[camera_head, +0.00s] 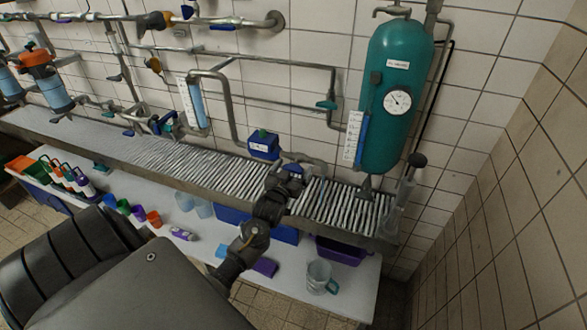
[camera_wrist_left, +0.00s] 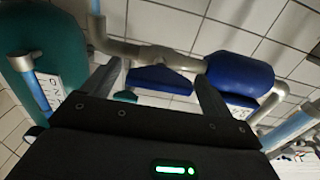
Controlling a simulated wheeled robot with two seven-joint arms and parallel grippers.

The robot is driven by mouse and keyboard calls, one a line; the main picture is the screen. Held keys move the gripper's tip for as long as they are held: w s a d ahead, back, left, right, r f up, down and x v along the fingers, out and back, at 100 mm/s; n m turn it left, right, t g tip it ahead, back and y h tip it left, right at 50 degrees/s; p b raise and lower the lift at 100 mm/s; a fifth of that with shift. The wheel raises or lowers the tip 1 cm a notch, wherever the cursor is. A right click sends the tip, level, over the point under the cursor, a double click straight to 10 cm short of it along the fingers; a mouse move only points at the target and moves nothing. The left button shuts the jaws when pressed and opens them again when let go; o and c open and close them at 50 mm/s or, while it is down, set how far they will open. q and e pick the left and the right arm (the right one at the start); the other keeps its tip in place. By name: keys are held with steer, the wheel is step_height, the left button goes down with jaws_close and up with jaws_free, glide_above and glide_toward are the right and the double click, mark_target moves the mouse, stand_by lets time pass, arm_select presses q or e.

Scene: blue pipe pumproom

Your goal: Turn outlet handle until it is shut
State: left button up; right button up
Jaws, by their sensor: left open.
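The outlet handle, a blue lever (camera_wrist_left: 160,78), sits on a grey pipe (camera_wrist_left: 150,55) in the left wrist view. It lies between the fingers of my left gripper (camera_wrist_left: 158,90), which is open, with a finger on either side; I see no clear contact. In the head view, the left gripper (camera_head: 289,178) reaches the short pipe right of the blue pump (camera_head: 264,144), and the arm partly hides this spot. The blue pump body (camera_wrist_left: 240,80) is right of the handle in the wrist view. My right gripper is not in view.
A teal tank (camera_head: 397,90) with a gauge stands to the right. A slatted metal shelf (camera_head: 180,160) runs under the pipes. A white bench (camera_head: 345,290) below holds cups, a clear jug (camera_head: 319,277) and bins. A tiled wall closes the right side.

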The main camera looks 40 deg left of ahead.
arm_select(q)
steer(key=shift+d, duration=0.1)
steer(key=c, duration=1)
steer(key=shift+m, duration=0.4)
steer(key=m+p, duration=0.1)
steer(key=m, duration=0.2)
steer(key=shift+r+p, duration=0.1)
steer(key=shift+p, duration=0.25)
steer(key=m+p, duration=0.2)
steer(key=m, duration=0.3)
steer(key=shift+m, duration=0.3)
steer(key=m+p, duration=0.2)
steer(key=m, duration=0.3)
steer(key=shift+d, duration=0.1)
steer(key=shift+f+m+p, duration=0.25)
steer(key=shift+m+p, duration=0.4)
steer(key=shift+m, duration=1.35)
